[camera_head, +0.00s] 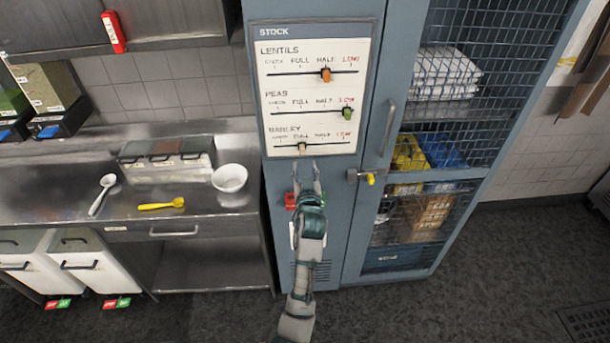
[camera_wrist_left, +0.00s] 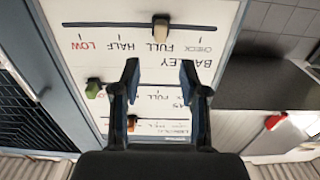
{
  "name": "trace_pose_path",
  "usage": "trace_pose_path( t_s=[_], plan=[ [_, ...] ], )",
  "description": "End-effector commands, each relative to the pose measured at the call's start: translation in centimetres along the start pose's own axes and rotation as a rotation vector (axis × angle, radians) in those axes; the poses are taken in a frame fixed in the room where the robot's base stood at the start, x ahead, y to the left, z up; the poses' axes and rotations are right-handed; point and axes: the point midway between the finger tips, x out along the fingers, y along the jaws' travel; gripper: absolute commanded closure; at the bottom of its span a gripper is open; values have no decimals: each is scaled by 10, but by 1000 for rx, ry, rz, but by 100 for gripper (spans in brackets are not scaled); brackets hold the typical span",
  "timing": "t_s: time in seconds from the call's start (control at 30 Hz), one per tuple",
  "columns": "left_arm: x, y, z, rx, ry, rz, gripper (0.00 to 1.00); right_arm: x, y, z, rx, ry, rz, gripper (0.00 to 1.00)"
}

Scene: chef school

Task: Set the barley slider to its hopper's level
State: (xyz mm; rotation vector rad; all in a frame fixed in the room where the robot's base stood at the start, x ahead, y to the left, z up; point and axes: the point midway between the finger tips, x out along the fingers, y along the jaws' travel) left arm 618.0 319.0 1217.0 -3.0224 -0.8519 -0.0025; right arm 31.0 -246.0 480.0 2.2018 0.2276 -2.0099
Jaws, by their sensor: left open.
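The STOCK board (camera_head: 366,60) on the blue cabinet has three slider rows marked CHECK, FULL, HALF and LOW. The beige barley slider (camera_head: 302,147) is on the bottom row at about FULL; in the left wrist view the barley slider (camera_wrist_left: 160,28) appears upside down at the FULL tick. The orange lentils slider (camera_head: 326,75) is near HALF, and the green peas slider (camera_head: 347,113) near LOW. My left gripper (camera_head: 306,166) is open and empty, just below the barley row; its fingers (camera_wrist_left: 160,76) are apart from the knob. My right gripper is not in view. I cannot tell which hopper holds barley.
Dark-framed containers (camera_head: 47,92) hang at the left wall. The steel counter (camera_head: 60,205) holds a three-part box (camera_head: 165,170), a white bowl (camera_head: 229,178) and spoons. A cabinet handle (camera_head: 387,128) and yellow-tipped latch (camera_head: 370,179) stick out right of the gripper.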

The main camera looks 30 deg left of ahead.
Motion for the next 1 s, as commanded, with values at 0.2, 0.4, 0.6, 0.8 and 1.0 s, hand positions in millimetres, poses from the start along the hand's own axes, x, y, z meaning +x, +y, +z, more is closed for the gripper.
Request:
trace_pose_path(
  t_s=[0.2,0.4,0.6,0.8,1.0],
  plan=[
    [-25,-4,2,-2,-3,-1,56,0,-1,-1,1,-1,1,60],
    [-31,-2,0,-1,-1,-1,56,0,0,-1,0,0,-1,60],
    [-31,-1,0,0,0,0,56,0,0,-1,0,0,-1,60],
    [-30,0,4,4,-5,4,56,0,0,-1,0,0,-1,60],
    [-26,34,84,91,-105,110,56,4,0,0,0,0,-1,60]
  ],
)
